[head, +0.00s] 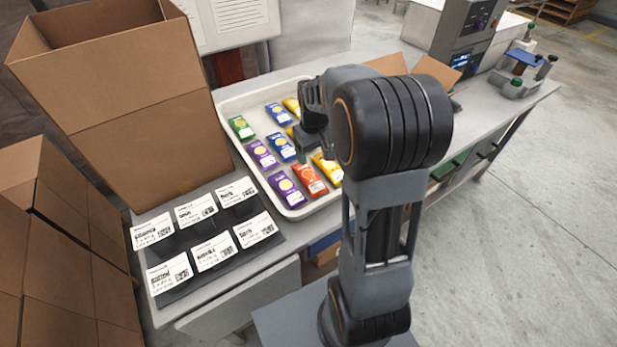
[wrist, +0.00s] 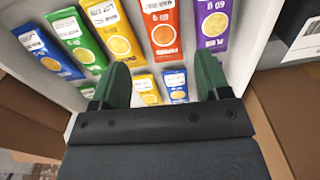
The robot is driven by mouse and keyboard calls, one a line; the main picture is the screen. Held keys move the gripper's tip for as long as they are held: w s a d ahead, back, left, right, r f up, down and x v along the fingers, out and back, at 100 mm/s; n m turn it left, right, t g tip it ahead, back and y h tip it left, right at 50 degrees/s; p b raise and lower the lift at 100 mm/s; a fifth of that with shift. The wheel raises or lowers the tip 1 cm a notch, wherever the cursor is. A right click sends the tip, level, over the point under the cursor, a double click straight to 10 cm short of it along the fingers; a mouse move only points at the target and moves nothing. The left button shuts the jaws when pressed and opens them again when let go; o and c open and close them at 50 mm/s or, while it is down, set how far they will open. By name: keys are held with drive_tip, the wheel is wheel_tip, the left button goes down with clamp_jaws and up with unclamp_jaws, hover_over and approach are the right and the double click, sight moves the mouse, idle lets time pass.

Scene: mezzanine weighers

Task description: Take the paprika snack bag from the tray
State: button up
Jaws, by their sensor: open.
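A white tray (head: 234,111) on the bench holds several flat snack bags in green, blue, purple, yellow and red-orange. The print is too small to read, so I cannot confirm which is paprika. A red-orange bag (head: 310,180) lies near the tray's front edge; it also shows in the wrist view (wrist: 164,28), between a yellow bag (wrist: 115,35) and a purple bag (wrist: 213,22). My gripper (wrist: 161,76) is open and empty above the tray. A small yellow bag (wrist: 147,88) and a blue bag (wrist: 175,84) show between its fingers. My arm hides the tray's right side in the head view.
A tall open cardboard box (head: 140,125) stands left of the tray. A dark mat (head: 207,228) with several white label cards lies in front of the box. A grey machine (head: 465,35) stands at the bench's far end. More cartons (head: 55,245) are at lower left.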

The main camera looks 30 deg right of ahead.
sight(312, 179)
wheel_tip(312, 179, down, 13)
drive_tip(key=shift+w+r+p, duration=0.1)
drive_tip(key=shift+r+p, duration=0.05)
drive_tip(key=shift+p, duration=0.45)
drive_tip(key=c, duration=0.6)
